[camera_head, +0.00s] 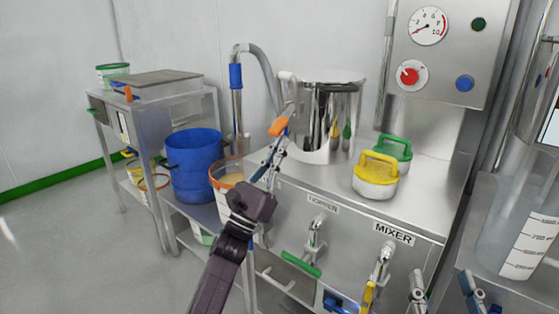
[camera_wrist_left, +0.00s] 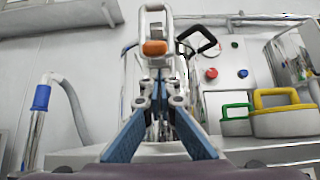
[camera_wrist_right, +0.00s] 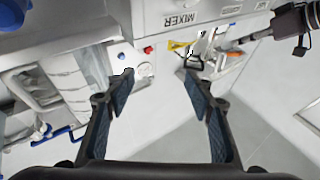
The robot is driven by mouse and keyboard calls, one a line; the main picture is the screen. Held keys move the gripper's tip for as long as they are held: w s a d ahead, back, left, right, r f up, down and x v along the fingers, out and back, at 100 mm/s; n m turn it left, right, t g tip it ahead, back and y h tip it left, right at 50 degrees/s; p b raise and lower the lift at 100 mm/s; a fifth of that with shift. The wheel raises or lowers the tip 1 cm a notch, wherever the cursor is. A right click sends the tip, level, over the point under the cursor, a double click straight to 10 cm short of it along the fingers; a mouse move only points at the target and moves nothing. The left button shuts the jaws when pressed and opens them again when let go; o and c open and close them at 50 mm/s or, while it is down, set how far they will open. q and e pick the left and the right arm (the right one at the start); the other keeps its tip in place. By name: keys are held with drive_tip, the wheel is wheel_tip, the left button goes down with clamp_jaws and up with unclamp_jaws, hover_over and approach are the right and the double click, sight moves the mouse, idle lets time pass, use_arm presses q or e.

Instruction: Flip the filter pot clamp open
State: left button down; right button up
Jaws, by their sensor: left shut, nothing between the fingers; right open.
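The filter pot (camera_head: 328,125) is a shiny steel vessel on the steel bench. Its clamp (camera_head: 278,126) is on the left side of the pot and has an orange lever tip. In the left wrist view the orange tip (camera_wrist_left: 154,47) stands just above my fingertips, with the metal clamp frame around and behind it. My left gripper (camera_head: 276,153) is shut and empty, right below the orange tip. I cannot tell whether it touches the clamp. My right gripper (camera_head: 443,285) is open and empty in front of the bench at the lower right; it also shows in the right wrist view (camera_wrist_right: 157,82).
Yellow (camera_head: 376,175) and green (camera_head: 392,147) lidded items stand right of the pot. A control panel (camera_head: 450,50) rises behind. Valves with green (camera_head: 300,263) and yellow handles stick out from the bench front. A blue bucket (camera_head: 195,165) stands left. A graduated container (camera_head: 520,235) is at right.

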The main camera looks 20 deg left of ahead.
use_arm(q)
drive_tip(key=shift+s+r, duration=0.3)
drive_tip(key=shift+r, duration=0.2)
use_arm(e)
drive_tip(key=shift+w+f+h, duration=0.1)
drive_tip(key=shift+f+h, duration=0.2)
drive_tip(key=shift+f, duration=0.05)
